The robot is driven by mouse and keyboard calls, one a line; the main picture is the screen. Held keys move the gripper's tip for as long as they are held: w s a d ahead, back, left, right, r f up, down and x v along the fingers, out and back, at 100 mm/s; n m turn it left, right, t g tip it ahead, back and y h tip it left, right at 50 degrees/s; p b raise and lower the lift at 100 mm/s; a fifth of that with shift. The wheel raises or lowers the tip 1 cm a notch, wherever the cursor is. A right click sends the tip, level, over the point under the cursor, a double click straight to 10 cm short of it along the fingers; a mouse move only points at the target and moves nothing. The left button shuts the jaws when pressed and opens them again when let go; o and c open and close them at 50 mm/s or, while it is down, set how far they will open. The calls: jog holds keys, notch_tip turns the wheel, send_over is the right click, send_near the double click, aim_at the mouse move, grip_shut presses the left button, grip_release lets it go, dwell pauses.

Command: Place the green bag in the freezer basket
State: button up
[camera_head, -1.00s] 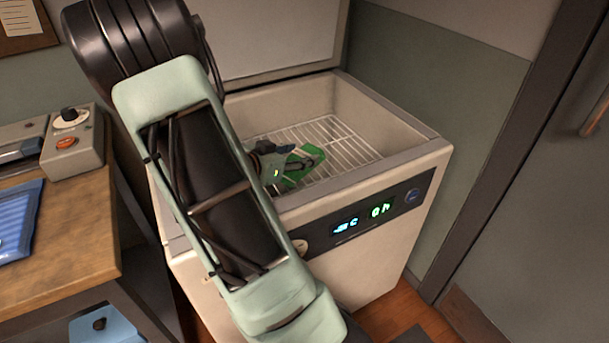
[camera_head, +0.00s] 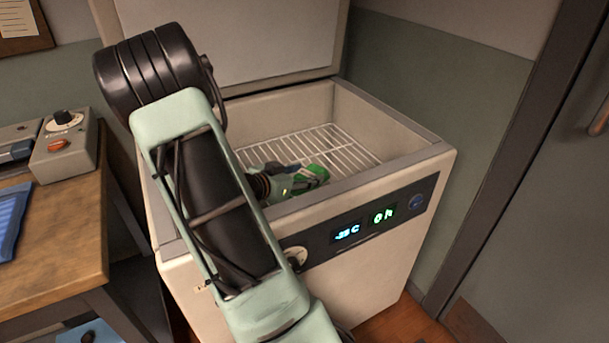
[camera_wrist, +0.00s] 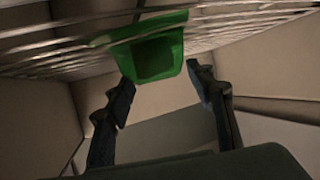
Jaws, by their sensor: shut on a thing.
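The green bag (camera_head: 319,172) is inside the open chest freezer, near its front wall in the head view. My gripper (camera_head: 300,179) reaches down into the freezer and is shut on the bag. In the wrist view the green bag (camera_wrist: 158,52) sits between the two dark fingertips (camera_wrist: 160,82), close against the wires. The white wire freezer basket (camera_head: 335,142) lies low in the freezer, and its wires (camera_wrist: 240,22) cross the top of the wrist view. Whether the bag rests on the wires or hangs just above them I cannot tell.
The freezer's front rim (camera_head: 365,178) stands close to my gripper. Its raised lid (camera_head: 235,35) is behind. A wooden table (camera_head: 60,235) with a control box (camera_head: 65,150) is at the left. The basket's visible part behind the bag is clear.

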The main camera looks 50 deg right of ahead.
jog(key=o, duration=1.2)
jog(key=shift+f, duration=0.1)
jog(key=shift+a+r, duration=0.15)
jog(key=shift+r, duration=0.15)
jog(key=p+v, duration=0.4)
jog(key=v, duration=0.6)
jog(key=shift+a+r+p, duration=0.2)
jog(key=shift+p, duration=0.1)
jog(key=shift+a+r, duration=0.1)
jog(key=shift+a, duration=0.45)
